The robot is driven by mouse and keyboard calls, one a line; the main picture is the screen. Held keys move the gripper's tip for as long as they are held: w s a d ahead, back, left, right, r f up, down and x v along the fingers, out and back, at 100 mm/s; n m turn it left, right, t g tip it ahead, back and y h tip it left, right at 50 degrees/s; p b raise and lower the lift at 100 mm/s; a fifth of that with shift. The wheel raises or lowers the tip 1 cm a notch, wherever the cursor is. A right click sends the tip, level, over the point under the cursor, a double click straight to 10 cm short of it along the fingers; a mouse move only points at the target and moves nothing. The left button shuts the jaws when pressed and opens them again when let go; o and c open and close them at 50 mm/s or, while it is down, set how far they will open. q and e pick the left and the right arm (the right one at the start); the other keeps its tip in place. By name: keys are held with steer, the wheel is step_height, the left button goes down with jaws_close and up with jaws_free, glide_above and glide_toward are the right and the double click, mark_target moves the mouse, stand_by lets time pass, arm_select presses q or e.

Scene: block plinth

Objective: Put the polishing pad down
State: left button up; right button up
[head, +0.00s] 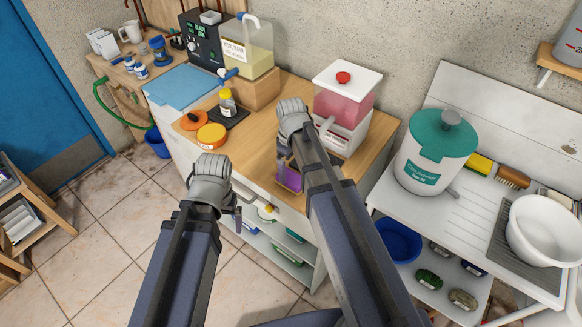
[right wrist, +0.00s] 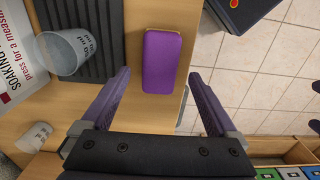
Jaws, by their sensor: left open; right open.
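A purple rectangular pad with rounded corners (right wrist: 161,61), which I take for the polishing pad, lies flat on the wooden worktop (right wrist: 145,118) close to its front edge. In the head view the pad (head: 292,178) shows just below my right gripper. My right gripper (right wrist: 160,76) is open; its fingers stand apart on either side of the pad's near end, with gaps on both sides. My left gripper (head: 237,218) is open and empty, in front of the worktop's front edge and left of the pad. The right arm hides part of the worktop.
A pink dispenser with a red button (head: 343,95) stands behind the pad; a clear cup (right wrist: 68,52) is on its grey tray. Orange round items (head: 211,136) and a yellow-capped bottle (head: 227,101) stand left. A white sink unit (head: 440,207) is right. Tiled floor lies below.

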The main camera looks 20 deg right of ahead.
mark_target(291, 176)
step_height(291, 176, up, 7)
steer(key=p, duration=0.6)
steer(key=shift+r, duration=0.15)
step_height(291, 176, down, 12)
steer(key=b, duration=1.2)
steer(key=shift+f+b, duration=0.35)
steer(key=shift+f, duration=0.05)
step_height(291, 176, up, 11)
steer(key=p, duration=1.1)
steer(key=shift+f, duration=0.3)
stand_by(1.2)
steer(key=shift+s+b, duration=0.1)
steer(key=shift+b, duration=0.2)
